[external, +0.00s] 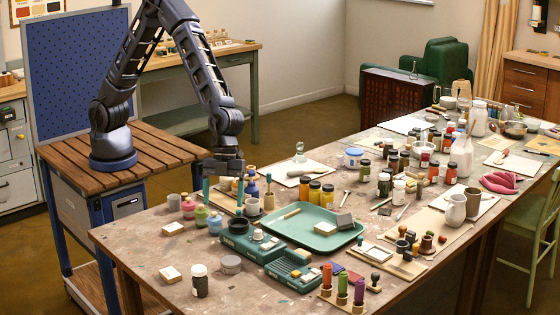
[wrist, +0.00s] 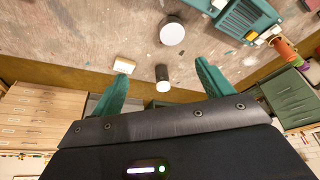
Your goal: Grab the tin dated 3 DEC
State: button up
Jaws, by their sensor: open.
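A low round grey tin (external: 231,264) stands near the front edge of the table, and no date can be read on it. It shows in the wrist view as a disc with a pale top (wrist: 172,32). A grey cylindrical container (external: 174,202) stands near the table's left end; its marking is also unreadable. I cannot tell which tin is dated 3 DEC. My gripper (external: 223,190) hangs above the left part of the table with its teal fingers apart and nothing between them. The fingers also show in the wrist view (wrist: 161,72), with the tin beyond their tips.
A dark jar with a white lid (external: 200,282) and a pale block (external: 171,274) stand near the tin. Teal devices (external: 300,272) lie to its right, and a green tray (external: 318,240) lies behind them. Paint pots (external: 201,216) stand under the gripper. The front-left tabletop is mostly bare.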

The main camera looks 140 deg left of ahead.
send_near(231, 260)
jog(key=shift+m, duration=0.4)
jog(key=x, duration=0.9)
jog(key=shift+f, duration=0.15)
jog(key=c, duration=1.1)
